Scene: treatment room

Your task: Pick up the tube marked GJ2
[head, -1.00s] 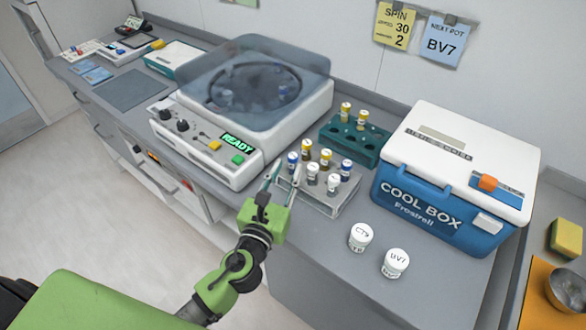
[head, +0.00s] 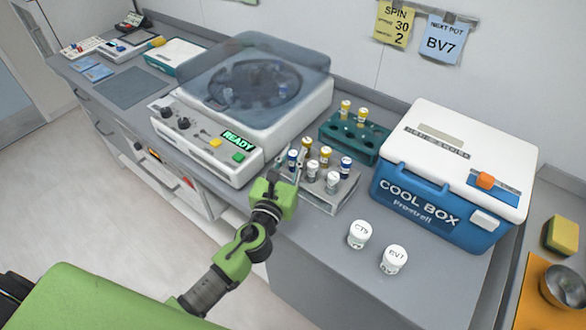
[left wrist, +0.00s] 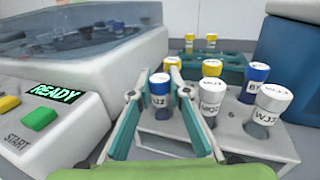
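A grey rack (head: 325,200) holds several tubes with blue, yellow and white caps; it also shows in the left wrist view (left wrist: 240,140). My left gripper (head: 286,165) is open at the rack's left end. In the left wrist view its fingers (left wrist: 160,78) stand on either side of a blue-capped tube (left wrist: 160,104), with a gap visible on each side. That tube's label seems to end in J and another character, but I cannot read it surely as GJ2. A white-capped tube (left wrist: 267,112) and another white-capped tube (left wrist: 209,104) stand to its right. My right gripper is out of view.
The centrifuge (head: 235,130) with its READY display stands left of the rack. A teal rack (head: 345,142) with yellow-capped tubes is behind. The cool box (head: 420,200) stands right, with two white pots (head: 359,235) (head: 394,260) in front.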

